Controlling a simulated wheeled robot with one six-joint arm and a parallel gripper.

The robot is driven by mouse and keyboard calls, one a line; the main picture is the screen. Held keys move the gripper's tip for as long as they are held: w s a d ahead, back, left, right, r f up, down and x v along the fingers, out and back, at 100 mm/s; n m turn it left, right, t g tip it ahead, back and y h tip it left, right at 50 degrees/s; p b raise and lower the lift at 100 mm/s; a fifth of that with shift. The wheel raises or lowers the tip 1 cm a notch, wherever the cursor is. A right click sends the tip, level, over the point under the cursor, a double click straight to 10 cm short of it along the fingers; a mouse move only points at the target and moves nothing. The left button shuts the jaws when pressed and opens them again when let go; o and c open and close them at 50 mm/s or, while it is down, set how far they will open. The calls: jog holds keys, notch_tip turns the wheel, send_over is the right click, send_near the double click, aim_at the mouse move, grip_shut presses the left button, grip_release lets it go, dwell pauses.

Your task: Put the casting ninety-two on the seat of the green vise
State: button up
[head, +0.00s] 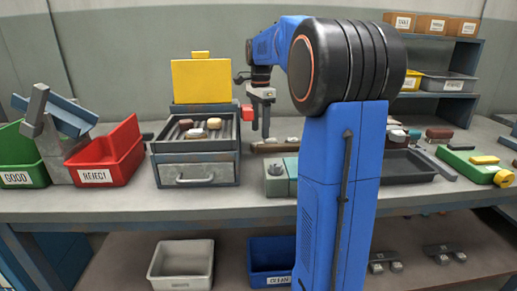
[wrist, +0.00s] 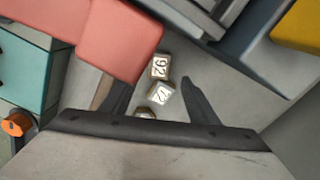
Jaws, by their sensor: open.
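The casting ninety-two (wrist: 159,66) is a small pale block with dark edges, its number facing up in the wrist view. A second numbered casting (wrist: 160,93) touches or nearly touches it, and a third (wrist: 146,113) is partly hidden by my gripper's base. My gripper (head: 261,133) is open and points down above the bench, right of the furnace. In the wrist view its fingers stand apart on either side of the castings, with nothing held. A green vise-like fixture (head: 455,160) with yellow parts lies at the far right; a teal block (head: 291,178) is nearer. Its seat is not clear.
A red block (wrist: 118,42) hangs close in the wrist view, covering part of the bench. Red (head: 108,158) and green (head: 20,168) bins stand left. My arm hides the middle bench.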

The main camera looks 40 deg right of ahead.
jog(key=shift+s+a+f, duration=0.1)
jog(key=shift+f, duration=2.6)
jog(key=c, duration=1.3)
jog(key=shift+r, duration=0.1)
notch_tip(320, 180, up, 10)
